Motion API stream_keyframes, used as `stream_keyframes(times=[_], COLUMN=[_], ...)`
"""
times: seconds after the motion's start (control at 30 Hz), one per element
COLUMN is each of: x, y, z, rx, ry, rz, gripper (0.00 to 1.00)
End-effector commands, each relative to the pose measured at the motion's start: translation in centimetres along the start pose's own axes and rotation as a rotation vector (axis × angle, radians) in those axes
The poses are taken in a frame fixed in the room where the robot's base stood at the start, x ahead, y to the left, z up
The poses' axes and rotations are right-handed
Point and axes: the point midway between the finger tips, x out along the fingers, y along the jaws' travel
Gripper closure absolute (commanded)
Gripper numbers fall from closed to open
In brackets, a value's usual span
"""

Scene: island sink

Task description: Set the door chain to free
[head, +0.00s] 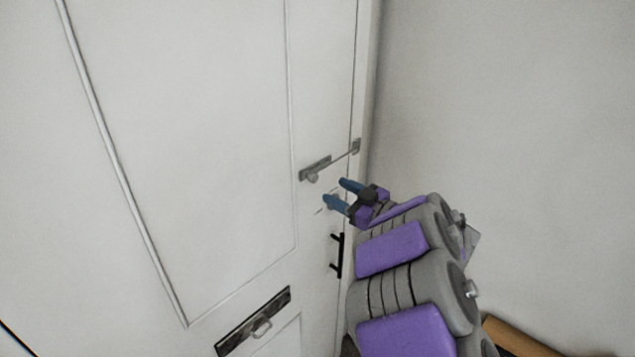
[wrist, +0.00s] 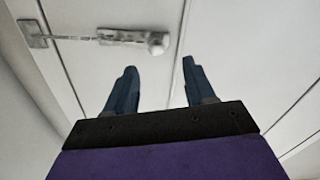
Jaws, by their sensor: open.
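The door chain (head: 345,155) is on the white door (head: 215,120) near its right edge. It has a grey slotted plate (head: 315,168) with a round knob (head: 312,177) and a thin link running to a small bracket (head: 356,146) by the frame. In the wrist view the plate (wrist: 130,36) lies beyond the fingers, with its knob (wrist: 156,46) at the right end and the bracket (wrist: 32,34) at the left. My gripper (head: 338,190) is open and empty, just below and right of the plate in the head view. In the wrist view my gripper (wrist: 158,68) points at the door, apart from the knob.
A black door handle (head: 337,256) stands below the chain. A dark letter-slot plate (head: 252,322) with a ring is lower on the door. A grey wall (head: 510,120) is on the right, with a brown wooden object (head: 520,338) at its foot.

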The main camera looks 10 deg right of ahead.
Motion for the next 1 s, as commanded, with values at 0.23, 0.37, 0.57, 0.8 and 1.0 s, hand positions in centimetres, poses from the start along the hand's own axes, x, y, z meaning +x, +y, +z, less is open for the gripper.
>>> stream_keyframes(times=[0.23,0.37,0.57,0.8,1.0], x=[4.6,6.2,7.7,7.9,7.8], y=[0.2,0.2,0.1,0.1,0.2], z=[0.2,0.2,0.1,0.1,0.1], rx=[0.004,0.003,0.002,0.002,0.003], ry=[0.003,0.001,0.001,0.0,0.0], rz=[-0.003,0.001,0.001,0.002,0.002], gripper=[0.46,0.46,0.46,0.46,0.59])
